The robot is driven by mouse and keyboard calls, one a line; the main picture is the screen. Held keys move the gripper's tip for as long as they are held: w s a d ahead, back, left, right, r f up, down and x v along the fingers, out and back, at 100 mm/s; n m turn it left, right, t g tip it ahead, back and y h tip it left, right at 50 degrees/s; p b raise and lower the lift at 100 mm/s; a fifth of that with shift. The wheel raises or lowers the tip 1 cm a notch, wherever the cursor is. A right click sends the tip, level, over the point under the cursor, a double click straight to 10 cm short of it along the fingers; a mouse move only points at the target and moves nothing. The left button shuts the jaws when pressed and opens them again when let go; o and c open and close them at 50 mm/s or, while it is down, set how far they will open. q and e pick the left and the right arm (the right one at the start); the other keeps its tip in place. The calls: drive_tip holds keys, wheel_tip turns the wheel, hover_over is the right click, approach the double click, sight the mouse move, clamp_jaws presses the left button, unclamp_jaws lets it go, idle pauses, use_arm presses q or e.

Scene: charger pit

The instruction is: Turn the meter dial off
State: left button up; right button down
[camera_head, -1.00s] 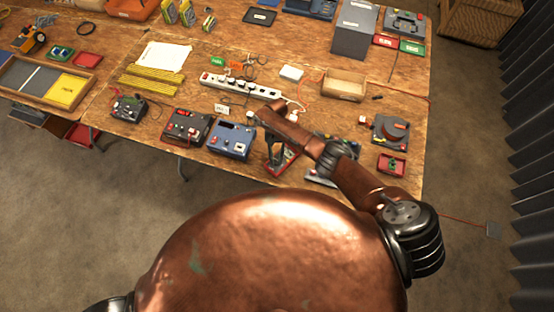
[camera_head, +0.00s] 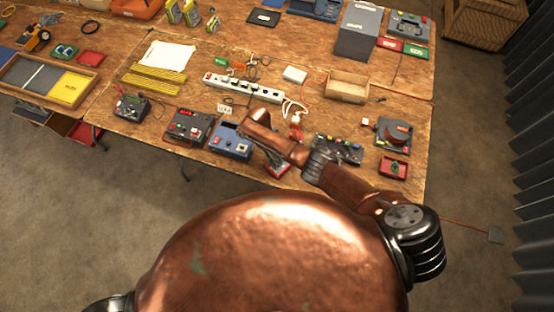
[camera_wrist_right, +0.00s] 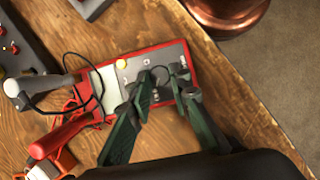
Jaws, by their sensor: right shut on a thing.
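The red meter (camera_wrist_right: 108,76) with a grey face lies on the wooden table in the right wrist view, its pale screen on the left and its round dark dial (camera_wrist_right: 160,74) on the right. It also shows in the head view, where the red meter (camera_head: 282,171) is partly covered by my right arm. My right gripper (camera_wrist_right: 160,80) has its two green-sided fingers on either side of the dial and is shut on it. My left gripper is out of view.
A red probe (camera_wrist_right: 62,134) and a grey clip with a black lead lie left of the meter. In the head view, a blue box (camera_head: 232,141) stands left of it and a control panel (camera_head: 338,150) right. The table's front edge is close by.

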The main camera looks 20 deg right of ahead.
drive_tip(key=shift+s+n, duration=0.1)
drive_tip(key=shift+n, duration=0.2)
drive_tip(key=c, duration=1.8)
unclamp_jaws()
drive_tip(key=shift+o, duration=0.2)
drive_tip(key=v, duration=1.2)
drive_tip(key=shift+f, duration=0.1)
